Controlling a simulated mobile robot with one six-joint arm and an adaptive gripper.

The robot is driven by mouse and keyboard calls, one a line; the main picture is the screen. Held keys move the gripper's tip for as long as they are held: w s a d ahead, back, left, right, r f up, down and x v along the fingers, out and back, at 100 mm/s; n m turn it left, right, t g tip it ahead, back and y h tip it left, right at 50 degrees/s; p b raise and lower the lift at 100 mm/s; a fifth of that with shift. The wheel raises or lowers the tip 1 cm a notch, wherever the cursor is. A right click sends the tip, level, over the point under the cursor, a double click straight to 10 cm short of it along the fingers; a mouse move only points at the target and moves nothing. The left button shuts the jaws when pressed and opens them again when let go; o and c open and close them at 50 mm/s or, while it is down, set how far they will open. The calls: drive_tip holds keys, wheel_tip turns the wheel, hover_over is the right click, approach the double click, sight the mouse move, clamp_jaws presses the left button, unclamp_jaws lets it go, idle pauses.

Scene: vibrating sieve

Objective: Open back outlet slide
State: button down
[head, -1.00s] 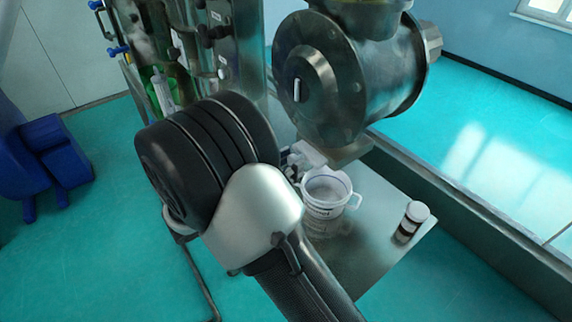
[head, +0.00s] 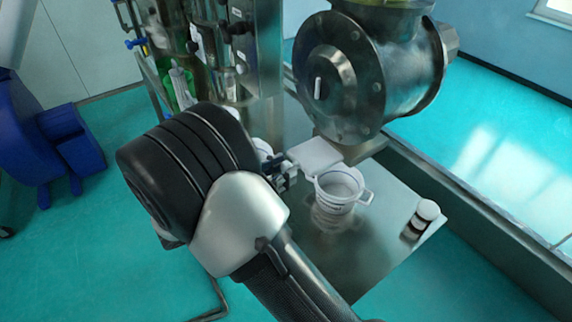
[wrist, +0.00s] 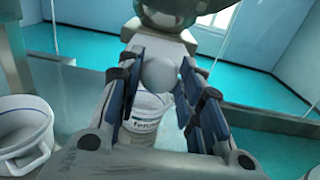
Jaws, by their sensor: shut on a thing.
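The outlet slide (head: 316,154) is a pale flat plate sticking out below the round metal housing (head: 338,82) in the head view. Its round grey knob (wrist: 160,74) sits between my fingers in the wrist view, with the slide's pale body (wrist: 160,40) just beyond. My gripper (wrist: 163,80) is shut on the knob. In the head view my gripper (head: 282,172) is small at the plate's left end, partly hidden by my wrist. A white bucket (head: 338,190) stands beside and below the plate; it also shows below the knob in the wrist view (wrist: 146,125).
The buckets stand on a metal table (head: 385,235). A small white-lidded jar (head: 420,218) is near its right corner. Another white bucket (wrist: 24,137) is at left in the wrist view. A panel with knobs and hoses (head: 225,45) stands behind my arm.

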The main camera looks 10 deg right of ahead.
drive_tip(key=shift+w+d, duration=0.25)
drive_tip(key=shift+d, duration=0.2)
drive_tip(key=c, duration=1.4)
unclamp_jaws()
drive_tip(key=shift+c, duration=0.2)
drive_tip(key=shift+o, duration=1.2)
drive_tip(key=shift+s+a, duration=0.1)
drive_tip(key=shift+a, duration=0.05)
drive_tip(key=shift+o, duration=0.5)
drive_tip(key=v, duration=1.1)
drive_tip(key=shift+s+a, duration=0.2)
drive_tip(key=shift+a, duration=0.15)
